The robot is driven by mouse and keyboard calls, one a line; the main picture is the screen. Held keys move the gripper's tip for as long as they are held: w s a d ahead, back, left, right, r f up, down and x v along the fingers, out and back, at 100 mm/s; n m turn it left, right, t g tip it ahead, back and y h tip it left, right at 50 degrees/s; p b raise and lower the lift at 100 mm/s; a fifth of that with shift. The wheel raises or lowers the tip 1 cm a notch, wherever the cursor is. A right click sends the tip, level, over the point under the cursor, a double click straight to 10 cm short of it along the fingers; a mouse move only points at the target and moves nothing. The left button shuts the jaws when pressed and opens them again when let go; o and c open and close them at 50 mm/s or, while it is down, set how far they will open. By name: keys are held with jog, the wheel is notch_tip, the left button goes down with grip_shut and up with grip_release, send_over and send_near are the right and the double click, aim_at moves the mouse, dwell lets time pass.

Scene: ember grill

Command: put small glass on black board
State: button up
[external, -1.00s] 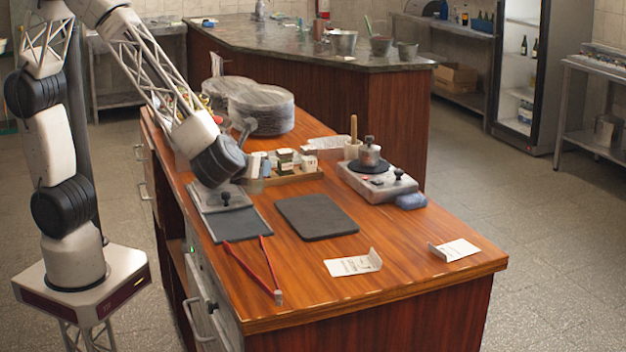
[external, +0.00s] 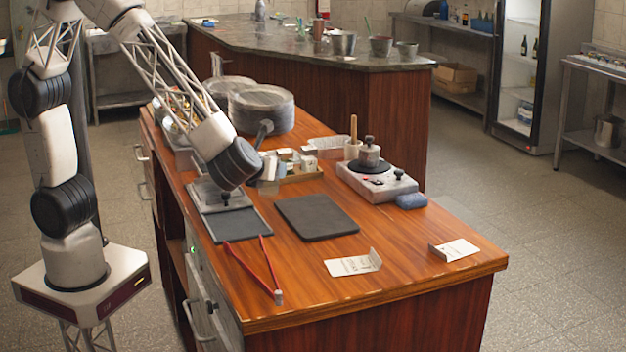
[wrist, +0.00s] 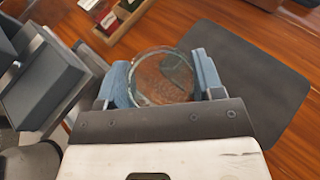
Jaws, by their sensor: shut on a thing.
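In the wrist view my gripper (wrist: 162,80) has its two blue-grey fingers on either side of a small round clear glass (wrist: 160,62), seen from above through its rim. The fingers are shut on it. In the external view the black board (external: 316,217) lies flat and bare on the wooden counter. My wrist is above and to the left of it there; the fingers and the glass are hidden in that view.
A metal appliance with a dark plate (external: 238,222) lies left of the board. A tray of small boxes (external: 290,170) is behind it, and a scale-like device (external: 376,183) is to the right. Red tongs (external: 255,272) and folded cards (external: 353,264) lie in front.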

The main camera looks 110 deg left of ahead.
jog(key=w+a+f, duration=0.1)
jog(key=w+a, duration=0.2)
jog(key=w, duration=0.8)
jog(key=shift+a, duration=0.25)
jog(key=shift+f, duration=0.15)
jog(key=shift+f, duration=1.65)
jog(key=shift+f, duration=0.15)
jog(key=o, duration=1)
jog(key=shift+c, duration=0.2)
jog(key=shift+d+r, duration=0.1)
jog(key=shift+r, duration=0.1)
jog(key=v, duration=1.1)
jog(key=shift+d, duration=0.4)
